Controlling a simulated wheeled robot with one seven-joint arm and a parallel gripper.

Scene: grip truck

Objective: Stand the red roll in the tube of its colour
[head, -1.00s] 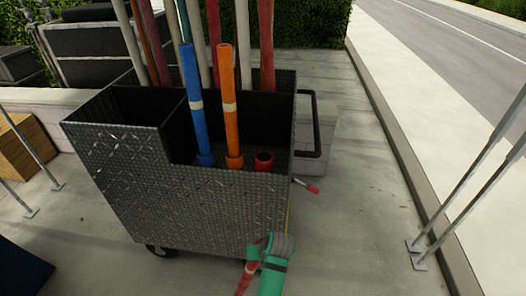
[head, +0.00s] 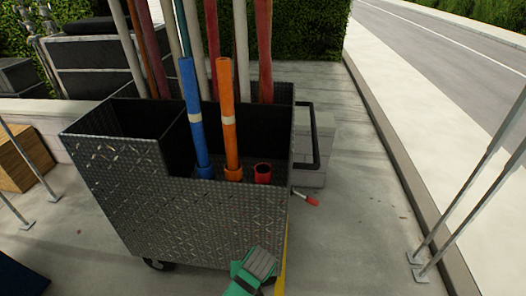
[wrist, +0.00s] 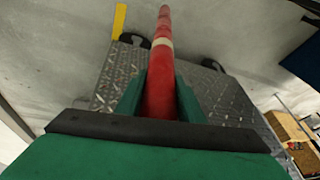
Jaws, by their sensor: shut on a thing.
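The red roll (wrist: 160,85) shows in the wrist view, with a pale band near its far end. My gripper (wrist: 159,100) is shut on it, one green finger on each side. In the head view my gripper (head: 250,275) is at the bottom edge, in front of the cart and below its rim; the roll does not show there. The short red tube (head: 263,173) stands open and empty-looking in the cart's front right corner. A blue roll (head: 191,110) and an orange roll (head: 228,110) stand upright in the blue and orange tubes left of it.
The grey tread-plate cart (head: 190,225) has taller poles (head: 265,50) at the back and a black handle (head: 315,135) at its right. A red-handled object (head: 306,198) lies on the floor. Metal stands (head: 480,190) are at the right. Paving between cart and curb is mostly clear.

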